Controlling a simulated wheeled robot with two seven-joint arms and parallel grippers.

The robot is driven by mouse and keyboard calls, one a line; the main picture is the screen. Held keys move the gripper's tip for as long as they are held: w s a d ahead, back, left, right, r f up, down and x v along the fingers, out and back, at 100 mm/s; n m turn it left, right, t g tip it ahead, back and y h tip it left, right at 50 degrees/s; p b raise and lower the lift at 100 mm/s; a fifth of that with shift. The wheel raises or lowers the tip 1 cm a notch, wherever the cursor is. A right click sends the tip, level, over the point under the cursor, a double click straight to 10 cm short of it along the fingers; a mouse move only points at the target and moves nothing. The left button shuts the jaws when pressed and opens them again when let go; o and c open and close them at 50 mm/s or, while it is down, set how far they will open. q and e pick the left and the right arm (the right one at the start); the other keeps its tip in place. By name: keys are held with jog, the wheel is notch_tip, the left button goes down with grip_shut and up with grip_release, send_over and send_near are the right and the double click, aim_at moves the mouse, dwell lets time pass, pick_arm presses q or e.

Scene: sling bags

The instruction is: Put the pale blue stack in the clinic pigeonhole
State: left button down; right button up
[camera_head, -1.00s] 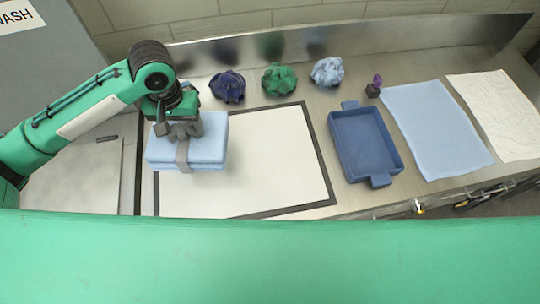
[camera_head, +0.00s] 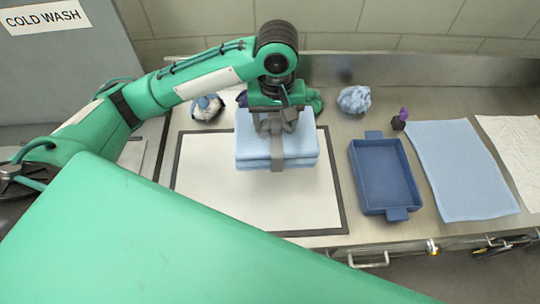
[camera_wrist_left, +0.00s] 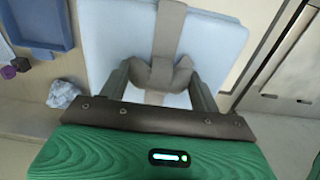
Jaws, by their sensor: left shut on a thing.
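The pale blue stack (camera_head: 302,148) is a folded bundle bound by a grey band. My left gripper (camera_head: 275,122) is shut on the band at the top of the stack, which hangs level over the white mat (camera_head: 215,180) with the dark border. In the left wrist view the stack (camera_wrist_left: 215,45) fills the middle, and the fingers of my left gripper (camera_wrist_left: 165,80) pinch the grey band. No pigeonhole shows in either view. My right gripper is not in view.
A blue tray (camera_head: 383,175) stands right of the mat, beside a flat pale blue cloth (camera_head: 455,165) and a white cloth (camera_head: 515,140). A crumpled light blue cloth (camera_head: 354,99) and a small purple-topped object (camera_head: 401,119) lie behind. A grey cabinet (camera_head: 60,75) reads "COLD WASH".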

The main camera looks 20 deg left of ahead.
pick_arm(q)
notch_tip(320, 180, down, 16)
jog(key=p, duration=0.2)
jog(key=shift+r, duration=0.15)
jog(key=shift+c, duration=1.6)
grip_release()
